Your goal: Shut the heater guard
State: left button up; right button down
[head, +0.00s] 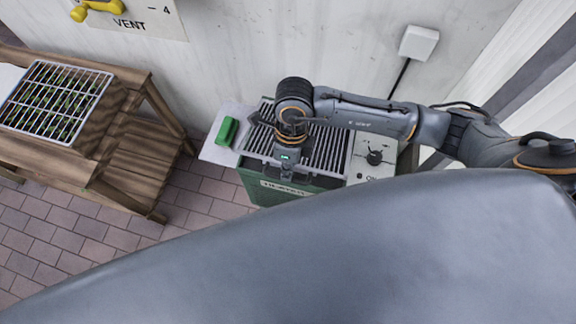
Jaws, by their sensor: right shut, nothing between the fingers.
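The green heater (258,185) stands against the wall, with a dark slatted grille (330,150) on top. A pale flat panel with a green handle (227,132) lies at the heater's left side. It looks like the guard lying open, but its hinge is not clear. My right gripper (287,188) is shut and empty, above the front left part of the heater, to the right of the green handle. Its fingertips are hard to make out, and I cannot tell whether it touches the heater. My left gripper is out of view.
A control panel with a black knob (375,157) is at the heater's right. A wooden bench (120,130) with a gridded seedling tray (103,77) stands at left. A white wall box (418,42) has a cable. Brick floor (100,235) lies clear between bench and heater.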

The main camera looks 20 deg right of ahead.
jog(key=b+x, duration=0.8)
jog(key=x, duration=0.2)
jog(key=shift+s+a, duration=0.2)
jog(key=shift+s, duration=0.25)
jog(key=shift+w, duration=0.15)
jog(key=v, duration=1.2)
